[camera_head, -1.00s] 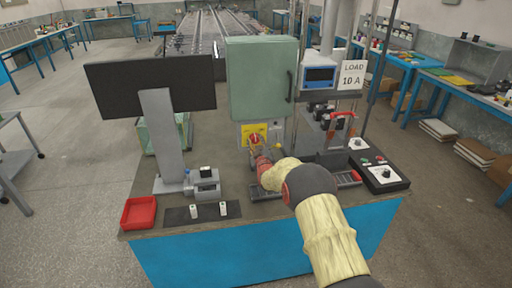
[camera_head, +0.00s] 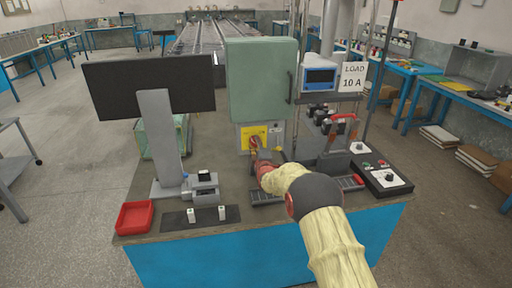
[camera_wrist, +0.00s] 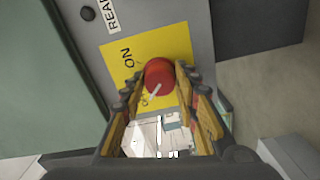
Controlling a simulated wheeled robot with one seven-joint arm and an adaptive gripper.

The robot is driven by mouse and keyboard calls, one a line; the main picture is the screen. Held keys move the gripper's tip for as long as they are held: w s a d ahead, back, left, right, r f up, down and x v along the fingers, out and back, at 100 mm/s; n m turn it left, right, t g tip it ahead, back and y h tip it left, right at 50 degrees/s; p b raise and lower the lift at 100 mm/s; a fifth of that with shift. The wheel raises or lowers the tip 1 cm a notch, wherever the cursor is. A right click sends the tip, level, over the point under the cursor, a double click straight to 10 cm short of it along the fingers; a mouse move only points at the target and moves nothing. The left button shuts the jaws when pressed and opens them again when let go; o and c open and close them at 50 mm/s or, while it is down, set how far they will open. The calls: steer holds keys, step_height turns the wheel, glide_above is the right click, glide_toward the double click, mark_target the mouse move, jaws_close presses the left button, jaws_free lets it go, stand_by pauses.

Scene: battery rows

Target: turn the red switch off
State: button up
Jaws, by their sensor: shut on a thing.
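The red switch (camera_wrist: 159,76) is a round knob with a white pointer, on a yellow plate (camera_wrist: 177,42) printed ON. A second label beside the knob is mostly hidden; only its first letter, like an O, shows. The pointer slants down-left in the wrist view, towards that second label. My gripper (camera_wrist: 166,98) has its two fingers on either side of the knob and is shut on it. In the head view my gripper (camera_head: 262,154) covers part of the yellow plate (camera_head: 246,133), below the green cabinet.
A green cabinet (camera_head: 260,80) stands above the switch. A monitor (camera_head: 150,85) stands left, a red tray (camera_head: 135,217) at the front left. A black control box (camera_head: 381,178) and a red-handled device (camera_head: 343,120) are at the right.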

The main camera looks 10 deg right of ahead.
stand_by(0.3)
steer(key=o, duration=1.1)
steer(key=shift+o, duration=0.2)
steer(key=s, duration=1.2)
